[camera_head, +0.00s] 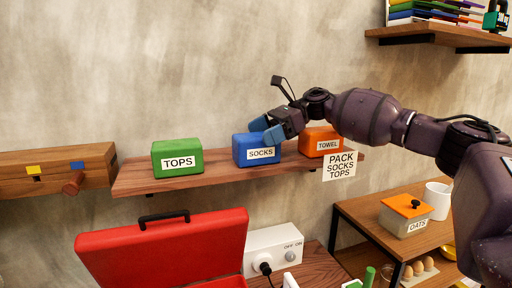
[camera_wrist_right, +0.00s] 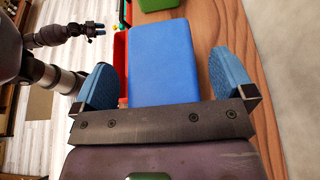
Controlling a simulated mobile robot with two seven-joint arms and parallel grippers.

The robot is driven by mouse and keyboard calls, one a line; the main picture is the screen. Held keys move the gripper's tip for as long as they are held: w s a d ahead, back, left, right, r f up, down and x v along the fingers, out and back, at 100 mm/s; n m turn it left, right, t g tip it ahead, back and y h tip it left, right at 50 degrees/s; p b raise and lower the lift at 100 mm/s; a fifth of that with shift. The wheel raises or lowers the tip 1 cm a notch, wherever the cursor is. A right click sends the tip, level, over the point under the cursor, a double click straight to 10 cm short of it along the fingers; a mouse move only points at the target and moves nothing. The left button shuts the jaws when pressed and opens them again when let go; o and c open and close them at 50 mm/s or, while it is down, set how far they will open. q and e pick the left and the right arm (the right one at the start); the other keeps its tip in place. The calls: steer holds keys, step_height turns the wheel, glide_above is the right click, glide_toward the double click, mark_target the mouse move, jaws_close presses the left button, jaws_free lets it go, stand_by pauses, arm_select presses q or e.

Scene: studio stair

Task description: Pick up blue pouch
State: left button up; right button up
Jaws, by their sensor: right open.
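The blue pouch (camera_head: 242,152), labelled SOCKS, sits on the wooden wall shelf (camera_head: 215,179) between a green and an orange pouch. My right gripper (camera_head: 266,131) is at its top, reaching in from the right. In the right wrist view the blue pouch (camera_wrist_right: 163,55) lies between the two blue fingers of my right gripper (camera_wrist_right: 165,78), with a gap showing on each side. That gripper is open and holds nothing. My left gripper (camera_wrist_right: 95,30) shows small at the upper left of the right wrist view; its jaw state is unclear.
The green TOPS pouch (camera_head: 178,150) and orange TOWEL pouch (camera_head: 315,136) flank the blue one. A PACK SOCKS TOPS sign (camera_head: 340,166) hangs at the shelf's right end. An open red case (camera_head: 165,250) stands below. A wooden box (camera_head: 75,160) is at left.

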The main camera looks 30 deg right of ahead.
steer(key=shift+a+f, duration=0.15)
steer(key=shift+a, duration=0.1)
steer(key=shift+c, duration=0.3)
steer(key=c, duration=0.9)
steer(key=shift+c, duration=0.2)
